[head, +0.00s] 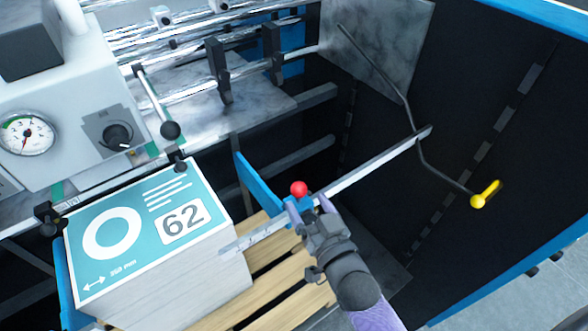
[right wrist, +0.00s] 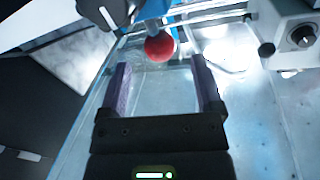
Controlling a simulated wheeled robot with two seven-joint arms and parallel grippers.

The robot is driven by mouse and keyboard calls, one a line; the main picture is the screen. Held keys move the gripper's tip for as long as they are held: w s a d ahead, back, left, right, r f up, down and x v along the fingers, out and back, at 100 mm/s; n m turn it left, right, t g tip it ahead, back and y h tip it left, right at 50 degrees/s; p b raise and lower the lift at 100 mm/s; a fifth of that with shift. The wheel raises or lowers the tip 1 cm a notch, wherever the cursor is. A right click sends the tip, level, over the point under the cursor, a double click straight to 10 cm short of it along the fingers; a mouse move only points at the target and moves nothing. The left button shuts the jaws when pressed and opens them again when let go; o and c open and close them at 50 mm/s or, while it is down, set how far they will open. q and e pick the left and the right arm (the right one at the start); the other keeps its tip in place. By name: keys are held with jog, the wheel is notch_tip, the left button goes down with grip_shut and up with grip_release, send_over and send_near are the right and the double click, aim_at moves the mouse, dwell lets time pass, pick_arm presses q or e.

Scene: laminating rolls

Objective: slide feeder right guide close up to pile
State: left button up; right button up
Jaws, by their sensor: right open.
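The pile (head: 150,262) of printed sheets, teal on top with a "62", stands on a wooden pallet at lower left in the head view. The right guide is a blue plate (head: 258,180) to the right of the pile, with a visible gap between them. Its red knob (head: 299,188) sits by the scale bar (head: 345,178); it also shows in the right wrist view (right wrist: 159,46). My right gripper (head: 308,204) is open at the knob. In the wrist view the knob appears just beyond and between the fingertips (right wrist: 160,68); contact cannot be told. My left gripper is out of view.
A bent dark rod with a yellow handle (head: 486,195) hangs at the right. The machine housing with a gauge (head: 27,134) and a black dial (head: 117,136) stands at upper left. Bare pallet slats (head: 290,268) show right of the pile.

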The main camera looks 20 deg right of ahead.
aim_at(295, 183)
jog(key=w, duration=0.4)
jog(key=w+a, duration=0.1)
jog(key=w, duration=0.1)
jog(key=shift+w, duration=0.2)
jog(key=shift+f, duration=0.1)
grip_shut()
